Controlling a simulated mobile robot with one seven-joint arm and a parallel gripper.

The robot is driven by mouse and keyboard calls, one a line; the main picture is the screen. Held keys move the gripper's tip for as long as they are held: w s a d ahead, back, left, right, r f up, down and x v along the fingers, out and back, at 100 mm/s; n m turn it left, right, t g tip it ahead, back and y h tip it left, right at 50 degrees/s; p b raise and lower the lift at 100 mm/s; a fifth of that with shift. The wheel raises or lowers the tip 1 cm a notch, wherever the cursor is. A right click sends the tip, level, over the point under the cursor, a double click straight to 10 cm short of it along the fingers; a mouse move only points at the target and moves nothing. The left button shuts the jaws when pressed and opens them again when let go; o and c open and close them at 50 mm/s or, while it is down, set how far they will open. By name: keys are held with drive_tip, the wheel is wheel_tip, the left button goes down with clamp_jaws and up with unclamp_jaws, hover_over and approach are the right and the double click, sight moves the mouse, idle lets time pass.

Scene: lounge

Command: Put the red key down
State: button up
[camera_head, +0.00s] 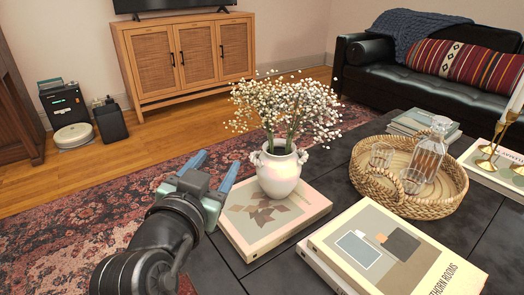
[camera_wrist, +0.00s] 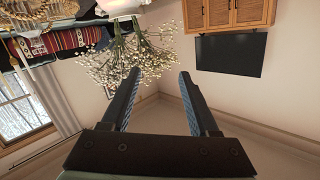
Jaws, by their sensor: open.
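I see no red key in either view. My gripper (camera_head: 217,162) is open and empty, held to the left of the white vase near the table's left side. In the wrist view my gripper (camera_wrist: 159,75) also shows its two fingers apart with nothing between them. The black coffee table (camera_head: 218,268) is partly hidden by my arm and by the things on it.
A white vase (camera_head: 278,174) of small white flowers stands on a book (camera_head: 248,236). More books (camera_head: 395,255) lie at the front right. A woven tray (camera_head: 440,205) holds a decanter (camera_head: 428,155) and glasses. Brass candlesticks (camera_head: 488,165) stand at right.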

drive_tip(key=s+d+r+n+t+y, duration=0.1)
drive_tip(key=s+d+r+t, duration=0.15)
drive_tip(key=r, duration=0.65)
drive_tip(key=s+d+r+n+t, duration=0.1)
drive_tip(key=s+d+r+t, duration=0.15)
drive_tip(key=r, duration=0.55)
drive_tip(key=s+d+r+n+t+y, duration=0.1)
drive_tip(key=s+d+r+n+t, duration=0.1)
drive_tip(key=s+r+t, duration=0.4)
drive_tip(key=s+d+r, duration=0.1)
drive_tip(key=s+r, duration=0.4)
drive_tip(key=r, duration=0.2)
drive_tip(key=shift+r+n+y, duration=0.15)
drive_tip(key=shift+n+y, duration=0.15)
drive_tip(key=shift+n, duration=0.1)
wheel_tip(320, 180, up, 47)
drive_tip(key=p, duration=4.7)
drive_tip(key=shift+r, duration=0.2)
drive_tip(key=shift+w+a+f, duration=0.1)
drive_tip(key=shift+f, duration=0.1)
drive_tip(key=shift+c, duration=0.9)
